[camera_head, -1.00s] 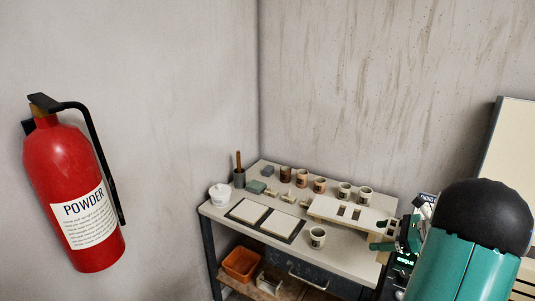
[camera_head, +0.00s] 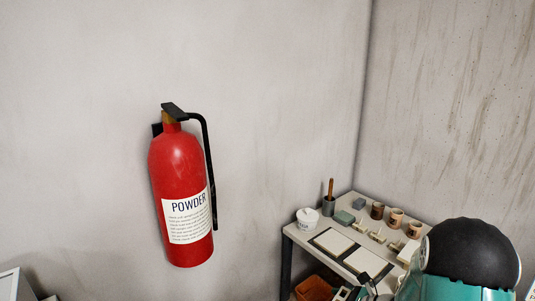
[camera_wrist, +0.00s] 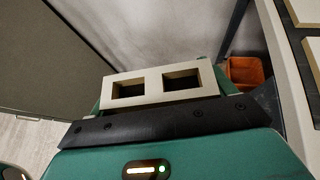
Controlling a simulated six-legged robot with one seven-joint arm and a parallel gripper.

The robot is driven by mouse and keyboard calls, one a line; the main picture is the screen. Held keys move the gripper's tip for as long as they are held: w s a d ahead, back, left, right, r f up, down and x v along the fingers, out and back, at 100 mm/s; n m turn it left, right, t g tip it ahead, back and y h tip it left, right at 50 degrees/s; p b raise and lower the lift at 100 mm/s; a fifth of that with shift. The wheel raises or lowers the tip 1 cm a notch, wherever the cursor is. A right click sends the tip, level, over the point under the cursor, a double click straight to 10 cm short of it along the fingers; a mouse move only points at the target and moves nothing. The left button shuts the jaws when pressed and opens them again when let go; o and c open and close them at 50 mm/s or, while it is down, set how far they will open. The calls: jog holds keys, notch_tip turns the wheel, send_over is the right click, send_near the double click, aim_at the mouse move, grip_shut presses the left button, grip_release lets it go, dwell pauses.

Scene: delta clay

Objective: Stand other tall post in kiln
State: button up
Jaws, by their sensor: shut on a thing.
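A cream block with two rectangular openings, which I take to be the tall post (camera_wrist: 163,86), is seen end-on in the wrist view. My gripper (camera_wrist: 160,100) is shut on it, with teal parts showing at both sides and behind it. The post's far length is hidden by its own near end. In the head view my teal arm with its black cap covers the lower right, and the post cannot be made out there. No kiln can be recognised in either view.
A bench (camera_head: 300,236) at lower right holds a white tub (camera_head: 307,219), several cups, and two pale slabs on dark boards. An orange bin (camera_wrist: 247,72) sits below it. A red extinguisher (camera_head: 180,190) hangs on the wall. A large olive-grey panel (camera_wrist: 55,55) stands at left in the wrist view.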

jog(key=a+f, duration=0.2)
jog(key=a, duration=0.2)
notch_tip(320, 180, up, 12)
jog(key=w+m+t+h, duration=0.1)
jog(key=m+t+h, duration=0.3)
jog(key=m+h, duration=0.2)
jog(key=shift+w+a+r+m, duration=0.15)
jog(key=shift+w+r+m, duration=0.15)
jog(key=shift+m, duration=0.2)
jog(key=shift+w, duration=0.1)
